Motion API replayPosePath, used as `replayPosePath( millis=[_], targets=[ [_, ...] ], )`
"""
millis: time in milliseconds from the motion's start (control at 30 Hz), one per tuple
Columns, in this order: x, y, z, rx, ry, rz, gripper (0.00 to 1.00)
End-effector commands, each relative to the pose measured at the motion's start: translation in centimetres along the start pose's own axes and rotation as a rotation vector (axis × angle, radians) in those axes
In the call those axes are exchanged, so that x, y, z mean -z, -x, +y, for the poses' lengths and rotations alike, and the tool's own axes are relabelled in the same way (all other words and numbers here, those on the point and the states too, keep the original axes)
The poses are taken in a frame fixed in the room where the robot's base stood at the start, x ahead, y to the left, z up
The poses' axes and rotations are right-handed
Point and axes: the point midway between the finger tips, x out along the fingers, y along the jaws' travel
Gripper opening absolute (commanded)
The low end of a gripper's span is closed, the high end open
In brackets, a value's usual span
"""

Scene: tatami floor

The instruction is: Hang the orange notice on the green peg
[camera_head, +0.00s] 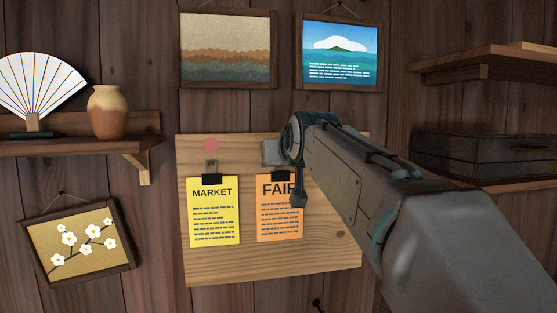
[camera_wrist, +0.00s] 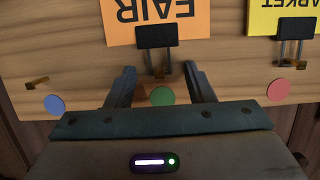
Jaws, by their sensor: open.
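The orange notice (camera_head: 278,222) reading FAIR hangs upright against the wooden board in the head view, its upper right partly covered by my arm. It shows upside down in the wrist view (camera_wrist: 140,34), with a black clip (camera_wrist: 156,36) and wire loop at its top edge. The loop lies right by the green dot (camera_wrist: 161,96) and appears to be on the peg there; the exact contact is unclear. My gripper (camera_wrist: 159,69) is open, one finger on each side of the loop, apart from it.
A yellow MARKET notice (camera_head: 213,212) hangs to the left under a pink-red dot (camera_head: 211,145). In the wrist view, a bare brass peg (camera_wrist: 37,83) is by a blue dot (camera_wrist: 54,105). Framed pictures (camera_head: 228,50) hang above; shelves (camera_head: 75,139) flank the board (camera_head: 215,268).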

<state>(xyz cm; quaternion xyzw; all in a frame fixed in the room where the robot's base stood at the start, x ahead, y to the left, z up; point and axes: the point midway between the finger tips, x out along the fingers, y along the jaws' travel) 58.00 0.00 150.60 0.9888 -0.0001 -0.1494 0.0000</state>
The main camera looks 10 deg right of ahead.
Motion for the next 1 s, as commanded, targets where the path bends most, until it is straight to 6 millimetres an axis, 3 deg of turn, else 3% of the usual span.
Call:
replayPosePath(
  millis=[167,500,633,867,1000],
  targets=[
    [-0.1,2.0,0.0,0.000,0.000,0.004,0.48],
    [-0.1,9.6,0.0,0.000,0.000,0.006,0.48],
    [-0.1,11.8,0.0,0.000,0.000,0.003,0.48],
    [-0.4,13.5,0.0,0.000,0.000,-0.006,0.48],
    [-3.9,12.3,0.0,0.000,0.000,-0.087,0.48]
  ],
)
